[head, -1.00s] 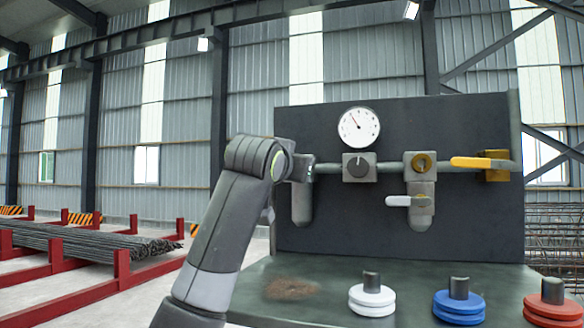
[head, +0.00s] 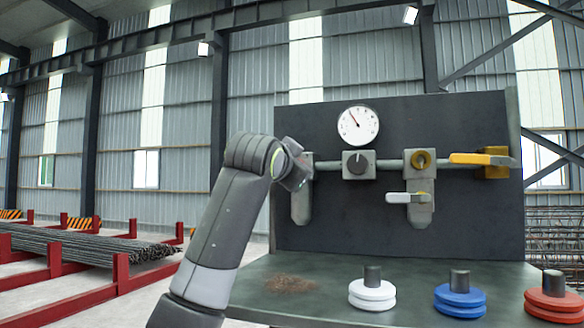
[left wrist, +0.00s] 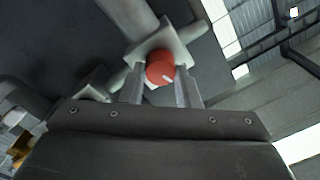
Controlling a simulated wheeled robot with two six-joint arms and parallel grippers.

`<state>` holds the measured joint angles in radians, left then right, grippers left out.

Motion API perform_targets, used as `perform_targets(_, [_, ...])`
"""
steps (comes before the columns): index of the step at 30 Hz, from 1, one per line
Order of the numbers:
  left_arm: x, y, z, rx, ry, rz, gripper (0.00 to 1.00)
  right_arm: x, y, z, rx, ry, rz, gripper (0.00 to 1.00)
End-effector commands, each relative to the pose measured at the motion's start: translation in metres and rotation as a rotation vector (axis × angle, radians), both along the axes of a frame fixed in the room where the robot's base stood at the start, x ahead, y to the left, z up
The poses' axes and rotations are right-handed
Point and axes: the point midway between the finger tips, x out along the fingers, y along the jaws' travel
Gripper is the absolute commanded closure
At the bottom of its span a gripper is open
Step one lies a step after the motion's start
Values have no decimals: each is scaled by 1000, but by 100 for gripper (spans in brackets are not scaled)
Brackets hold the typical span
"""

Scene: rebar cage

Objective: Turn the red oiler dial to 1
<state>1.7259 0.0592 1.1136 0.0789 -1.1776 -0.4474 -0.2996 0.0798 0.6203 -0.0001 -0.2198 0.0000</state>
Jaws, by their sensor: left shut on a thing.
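The red oiler dial (left wrist: 158,66) shows in the left wrist view, round, with a white mark at its lower right edge, on a pale grey block (left wrist: 178,42). My left gripper (left wrist: 162,78) has one finger on each side of the dial and is shut on it. In the head view my left wrist (head: 292,170) is at the left end of the panel's pipe and hides the dial. The grey oiler bowl (head: 301,206) hangs below it. Any scale numbers are too small to read. My right gripper is not in view.
White (head: 372,295), blue (head: 460,300) and red (head: 553,306) disc stacks stand on the bench (head: 340,268).

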Motion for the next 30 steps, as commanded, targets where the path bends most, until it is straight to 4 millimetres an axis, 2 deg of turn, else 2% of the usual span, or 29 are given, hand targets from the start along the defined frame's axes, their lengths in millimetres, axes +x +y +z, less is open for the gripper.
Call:
perform_targets(15, [0,0,1,24,-10,-1,94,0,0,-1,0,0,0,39])
perform_targets(16, [0,0,1,24,-10,-1,68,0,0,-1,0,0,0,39])
perform_targets(20, [0,0,1,23,-10,-1,51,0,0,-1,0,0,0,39])
perform_targets(30, [-2,0,0,23,-9,0,49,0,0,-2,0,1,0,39])
